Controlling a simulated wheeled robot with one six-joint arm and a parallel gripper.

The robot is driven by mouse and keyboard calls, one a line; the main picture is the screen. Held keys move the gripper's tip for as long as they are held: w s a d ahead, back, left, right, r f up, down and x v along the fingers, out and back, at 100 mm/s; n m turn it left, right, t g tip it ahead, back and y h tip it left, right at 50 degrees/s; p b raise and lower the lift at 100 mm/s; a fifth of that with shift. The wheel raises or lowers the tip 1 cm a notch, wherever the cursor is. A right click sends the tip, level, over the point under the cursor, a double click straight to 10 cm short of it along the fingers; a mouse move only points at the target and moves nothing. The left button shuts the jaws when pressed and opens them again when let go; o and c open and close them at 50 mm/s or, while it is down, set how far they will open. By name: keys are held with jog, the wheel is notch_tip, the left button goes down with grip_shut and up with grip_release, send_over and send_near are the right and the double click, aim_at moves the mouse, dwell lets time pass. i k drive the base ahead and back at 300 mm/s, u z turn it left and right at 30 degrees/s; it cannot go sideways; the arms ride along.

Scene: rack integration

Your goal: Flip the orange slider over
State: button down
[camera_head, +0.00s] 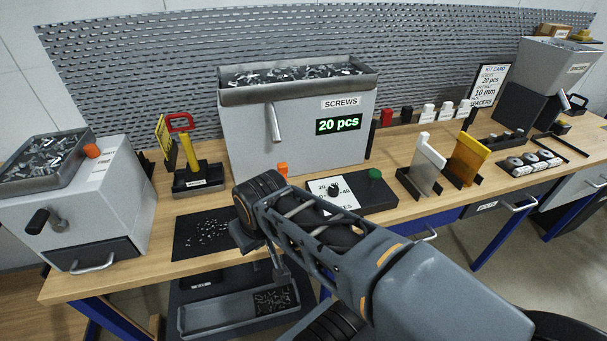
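A small orange block (282,169) stands at the lower front of the grey screws dispenser (240,135), just above my arm. A second small orange piece (92,151) sits on top of the grey box at the left, by a label that seems to read FREE. I cannot tell which of the two is the slider. My arm reaches in from the lower right, and its wrist is in front of the bench. My gripper (280,268) seems to point down below the wrist, apart from both orange pieces. Its fingers are too small and dark to read.
A dark mat (203,234) with scattered screws lies left of my wrist. A black panel with a green knob (375,174) lies right of it. White and yellow plates (467,158) stand in holders further right. A grey tray (205,318) sits below the bench top.

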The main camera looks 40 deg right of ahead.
aim_at(282, 167)
jog(key=z, duration=0.5)
jog(key=k, duration=1.15)
jog(key=u, duration=0.25)
jog(key=i, duration=0.85)
jog(key=u, duration=0.35)
